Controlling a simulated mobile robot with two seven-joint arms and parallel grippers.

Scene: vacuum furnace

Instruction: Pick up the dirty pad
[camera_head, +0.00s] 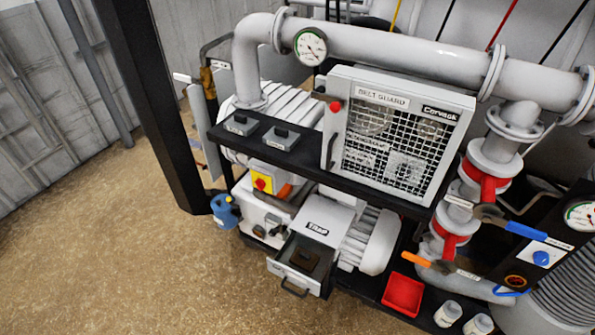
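A trap housing (327,222) labelled TRAP stands low in the middle of the machine. Its drawer (297,283) is pulled out toward the front. A dark brown pad (304,261) lies inside the open drawer; it looks like the dirty pad, though its surface detail is too small to tell. Neither my left nor my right gripper is in view.
A red tray (403,294) and two white jars (448,314) stand right of the drawer. Two grey labelled blocks (281,137) sit on the black shelf beside the belt guard (402,138). A blue can (225,211) is at left. The floor in front is clear.

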